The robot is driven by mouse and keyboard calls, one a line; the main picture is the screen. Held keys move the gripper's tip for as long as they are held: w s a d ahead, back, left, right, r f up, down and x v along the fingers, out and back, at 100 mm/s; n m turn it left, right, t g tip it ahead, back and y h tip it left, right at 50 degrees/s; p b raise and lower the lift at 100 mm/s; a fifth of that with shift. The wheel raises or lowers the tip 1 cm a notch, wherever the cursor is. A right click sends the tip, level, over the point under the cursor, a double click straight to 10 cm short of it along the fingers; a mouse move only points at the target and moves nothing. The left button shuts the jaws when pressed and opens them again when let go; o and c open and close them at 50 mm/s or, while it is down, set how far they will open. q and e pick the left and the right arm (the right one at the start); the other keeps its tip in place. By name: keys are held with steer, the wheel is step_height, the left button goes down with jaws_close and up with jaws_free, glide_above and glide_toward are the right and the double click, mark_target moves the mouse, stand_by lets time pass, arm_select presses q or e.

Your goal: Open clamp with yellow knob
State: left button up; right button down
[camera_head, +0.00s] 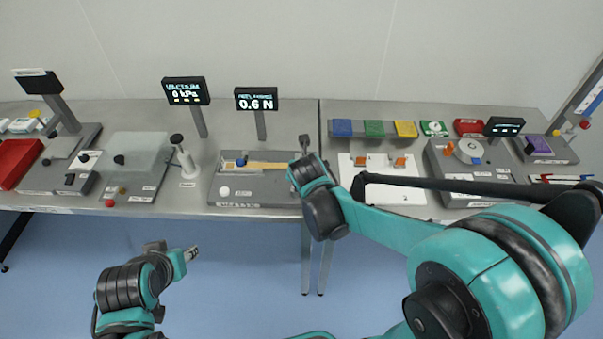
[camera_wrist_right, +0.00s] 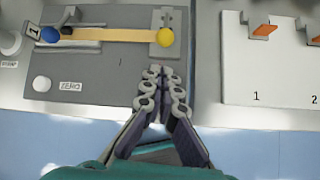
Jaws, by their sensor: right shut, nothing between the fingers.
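A blue knob (camera_wrist_right: 50,35) is at the strip's left end. My right gripper (camera_wrist_right: 165,74) is shut and empty, its fingertips just short of the yellow knob and apart from it in the picture. In the head view my right wrist covers the yellow knob; the strip (camera_head: 270,164) and blue knob (camera_head: 240,162) show. My left gripper (camera_head: 191,254) hangs in front of the bench, its finger gap unclear.
A display (camera_head: 257,100) behind the plate reads 0.6 N. A white ZERO button (camera_wrist_right: 42,84) is on the plate's front left. A white board (camera_wrist_right: 270,95) with orange clips stands to the right. A white post with a black knob (camera_head: 177,140) stands left of the plate.

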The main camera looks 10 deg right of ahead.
steer(key=b+x, duration=0.2)
steer(key=x, duration=0.7)
steer(key=shift+r, duration=0.1)
